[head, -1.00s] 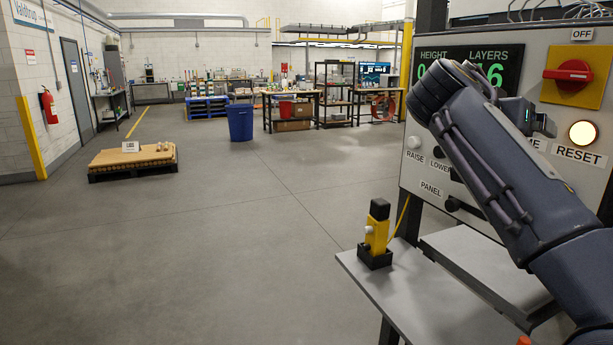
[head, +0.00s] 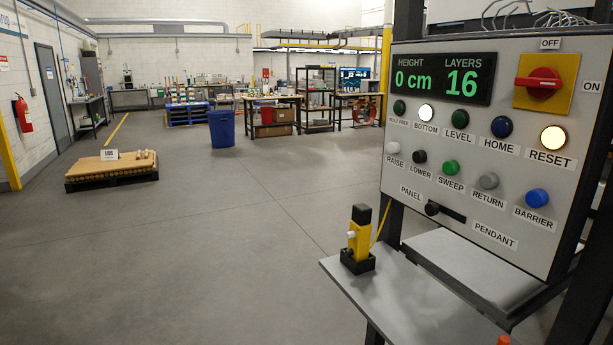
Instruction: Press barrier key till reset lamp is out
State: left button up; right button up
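The control panel (head: 390,225) stands at the right in the head view. The blue barrier key (head: 537,198) is at its lower right, above the BARRIER label, with nothing touching it. The reset lamp (head: 553,138) above it glows warm white, so it is lit. Neither of my grippers is in view.
The display (head: 443,80) reads 0 cm and 16 layers. The bottom lamp (head: 426,111) is lit white. A red rotary switch (head: 540,83) is at the top right. A yellow-black pendant (head: 359,238) stands on a grey shelf (head: 415,310) below the panel.

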aim_at(536, 198)
jog(key=z, duration=1.4)
